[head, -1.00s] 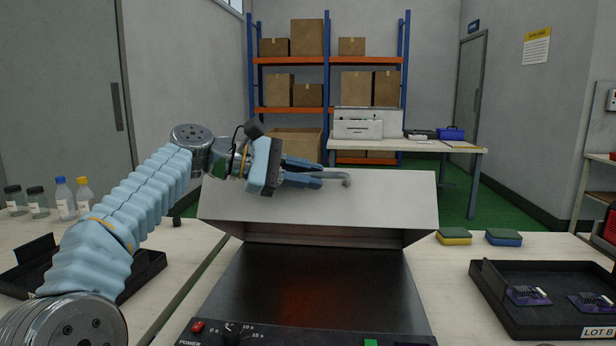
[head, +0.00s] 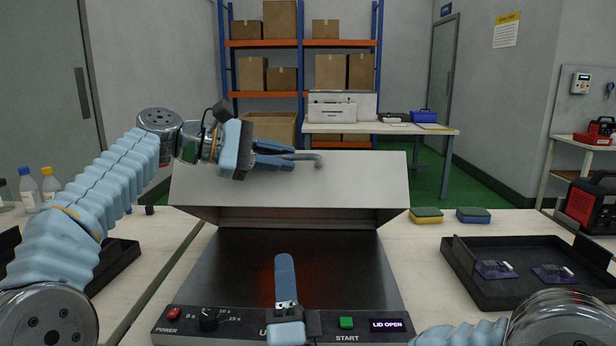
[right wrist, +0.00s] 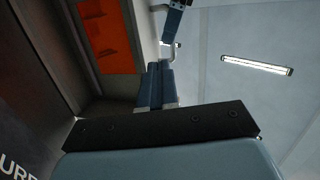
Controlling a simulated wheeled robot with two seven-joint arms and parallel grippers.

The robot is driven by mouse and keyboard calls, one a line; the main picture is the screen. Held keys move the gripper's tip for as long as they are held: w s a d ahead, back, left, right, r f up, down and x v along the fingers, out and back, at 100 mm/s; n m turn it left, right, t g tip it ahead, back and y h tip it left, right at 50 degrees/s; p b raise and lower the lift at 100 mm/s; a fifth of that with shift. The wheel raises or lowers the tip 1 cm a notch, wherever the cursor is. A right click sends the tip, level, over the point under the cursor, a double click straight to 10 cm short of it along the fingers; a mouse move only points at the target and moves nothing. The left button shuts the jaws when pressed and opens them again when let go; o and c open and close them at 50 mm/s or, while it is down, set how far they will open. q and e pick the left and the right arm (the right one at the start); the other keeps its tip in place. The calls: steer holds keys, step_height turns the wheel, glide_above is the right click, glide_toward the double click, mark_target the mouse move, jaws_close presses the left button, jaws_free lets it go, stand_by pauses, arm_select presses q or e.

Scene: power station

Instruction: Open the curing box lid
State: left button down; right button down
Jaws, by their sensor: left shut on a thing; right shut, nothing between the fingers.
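The curing box (head: 308,265) stands on the bench in the middle of the head view, its lid (head: 250,190) raised and tilted back, exposing the dark interior. A small display (head: 386,325) on its front panel reads "LID OPEN". My left gripper (head: 290,158) is shut on the bent lid handle (head: 318,160). My right gripper (head: 284,265) is shut and empty, over the front of the box. The right wrist view shows its closed fingers (right wrist: 155,85), the lid's orange window (right wrist: 105,35) and the handle (right wrist: 170,48) beyond.
A black tray (head: 470,285) with two purple boards lies at the right. Two sponges (head: 426,215) sit behind it. Bottles (head: 50,182) stand at the far left, with another black tray (head: 120,262) nearby. Some bench top between the box and the right tray is clear.

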steer(key=w+d+r+m+t+h, duration=0.1)
steer(key=w+d+r+m+h, duration=0.1)
steer(key=d+r+m+h, duration=0.15)
step_height(320, 180, up, 8)
steer(key=r, duration=0.1)
glide_above(310, 201)
steer(key=s, duration=0.2)
steer(key=shift+w+a+f+h, duration=0.15)
steer(key=shift+f+h, duration=0.1)
steer(key=shift+h, duration=0.2)
arm_select(q)
steer(key=shift+d+f, duration=0.15)
steer(key=shift+d, duration=0.05)
arm_select(e)
steer(key=shift+w+d+r+m+g, duration=0.25)
steer(key=shift+w+r+g, duration=0.05)
steer(key=shift+w+r, duration=0.55)
arm_select(q)
steer(key=c, duration=1)
jaws_free()
steer(key=shift+a, duration=0.15)
steer(key=shift+c, duration=0.6)
arm_select(e)
steer(key=shift+a, duration=0.15)
